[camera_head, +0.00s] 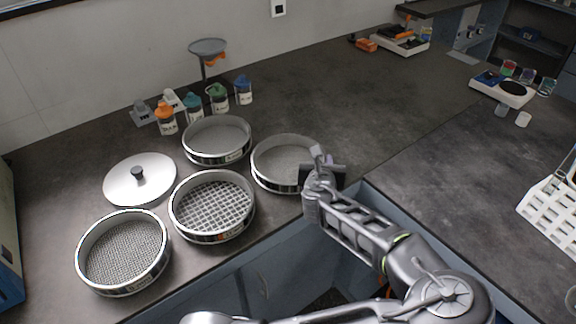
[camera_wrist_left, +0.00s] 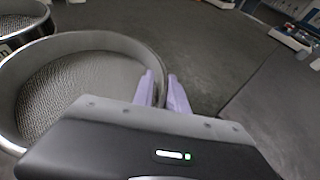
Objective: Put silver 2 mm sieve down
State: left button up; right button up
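Several silver round sieves are on the dark counter, and their labels are too small to read. My left gripper (camera_head: 318,168) is at the right side of a fine-mesh silver sieve (camera_head: 268,180). In the left wrist view, the fingers of my left gripper (camera_wrist_left: 161,90) straddle the rim of this sieve (camera_wrist_left: 95,40), one inside and one outside, close against the wall. The sieve looks level, at or very near the counter; its underside is hidden. I cannot tell by label whether it is the 2 mm one. My right gripper is not in view.
A coarse-mesh sieve (camera_head: 212,237), a finer one (camera_head: 125,287) and another sieve (camera_head: 217,160) stand nearby, with a silver lid (camera_head: 115,182) at left. Capped bottles (camera_head: 167,127) stand behind. The counter is clear behind and right of the held sieve. The front edge is close.

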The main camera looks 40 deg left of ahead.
pick_arm(q)
grip_shut()
jog(key=shift+f, duration=0.1)
dwell(0.8)
notch_tip(320, 180, up, 10)
jog(key=p, duration=0.1)
jog(key=shift+p, duration=0.35)
jog(key=shift+d, duration=0.1)
dwell(0.7)
jog(key=s+d+f+m+t+h, duration=0.1)
jog(key=s+d+f+m+h, duration=0.2)
jog(key=d, duration=1.1)
jog(key=m+h, duration=0.2)
jog(key=h, duration=0.1)
jog(key=shift+d+f+m+t, duration=0.2)
jog(key=shift+d+m+t, duration=0.05)
jog(key=shift+m+t, duration=0.05)
